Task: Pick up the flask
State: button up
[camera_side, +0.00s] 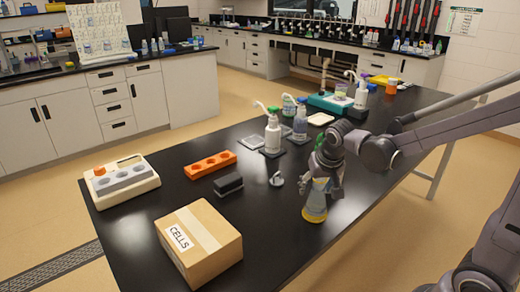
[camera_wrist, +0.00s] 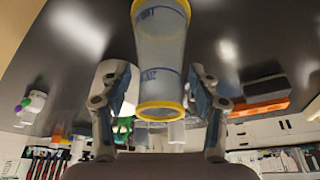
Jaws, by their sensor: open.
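The flask (camera_side: 314,213) stands upright on the black table, with a yellow base and a clear body, its upper part partly hidden by my gripper in the side view. My gripper (camera_side: 325,182) is at the upper part of the flask. In the wrist view, which looks upside down, the flask (camera_wrist: 161,50) shows its yellow rim and blue markings between the two fingers of my gripper (camera_wrist: 159,82). The fingers are open, with a visible gap on each side of the flask.
A cardboard box marked CELLS (camera_side: 200,243) sits at the table's front. Several bottles, including a white one (camera_side: 272,135), stand behind.

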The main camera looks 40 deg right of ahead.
jog(key=shift+f, duration=0.1)
grip_shut()
dwell(0.6)
